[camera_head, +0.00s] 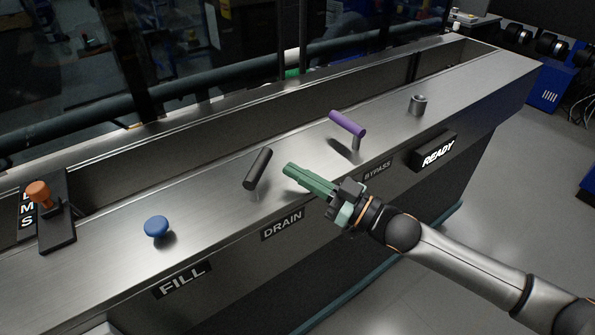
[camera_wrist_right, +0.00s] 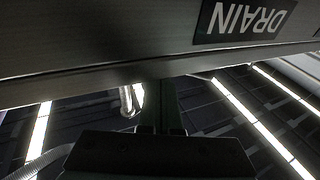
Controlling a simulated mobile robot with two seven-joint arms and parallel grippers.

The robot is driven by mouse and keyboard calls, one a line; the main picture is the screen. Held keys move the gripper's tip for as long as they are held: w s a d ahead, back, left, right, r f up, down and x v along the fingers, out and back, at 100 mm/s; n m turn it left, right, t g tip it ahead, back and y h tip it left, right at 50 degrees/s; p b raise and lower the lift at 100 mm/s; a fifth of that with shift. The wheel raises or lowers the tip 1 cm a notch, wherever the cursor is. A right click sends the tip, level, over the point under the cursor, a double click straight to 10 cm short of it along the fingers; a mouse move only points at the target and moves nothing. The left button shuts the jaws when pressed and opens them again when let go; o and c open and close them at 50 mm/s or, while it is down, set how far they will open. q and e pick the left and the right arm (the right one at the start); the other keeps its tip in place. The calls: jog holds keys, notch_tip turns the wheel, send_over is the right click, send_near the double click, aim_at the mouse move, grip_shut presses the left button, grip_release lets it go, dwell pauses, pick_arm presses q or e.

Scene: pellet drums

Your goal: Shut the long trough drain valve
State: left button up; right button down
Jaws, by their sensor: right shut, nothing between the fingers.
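The drain valve handle (camera_head: 258,169) is a short black bar on the steel top of the long trough, tilted with its upper end to the right. The DRAIN label (camera_head: 282,224) is on the front face below it. My right gripper (camera_head: 291,171), with green fingers, is shut and empty just right of the handle, with a small gap in the picture. In the wrist view the fingers (camera_wrist_right: 160,105) look dark, and the DRAIN label (camera_wrist_right: 243,18) appears upside down; the handle is not clearly visible there. My left gripper is not in view.
A purple bypass handle (camera_head: 347,124) stands right of the black one. A blue FILL knob (camera_head: 157,226) and an orange-knobbed lever (camera_head: 39,193) are to the left. A metal cylinder (camera_head: 417,105) and a lit READY box (camera_head: 436,152) are at right.

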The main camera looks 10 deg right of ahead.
jog(key=d, duration=0.1)
jog(key=s+d, duration=0.1)
jog(key=shift+d+f, duration=0.35)
jog(key=shift+f, duration=0.05)
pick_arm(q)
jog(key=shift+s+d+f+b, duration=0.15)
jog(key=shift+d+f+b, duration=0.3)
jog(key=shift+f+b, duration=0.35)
pick_arm(e)
jog(key=s+d+f, duration=0.1)
jog(key=s+d, duration=0.2)
jog(key=d, duration=0.4)
jog(key=shift+d+f, duration=0.15)
jog(key=shift+d, duration=0.05)
jog(key=shift+s, duration=0.1)
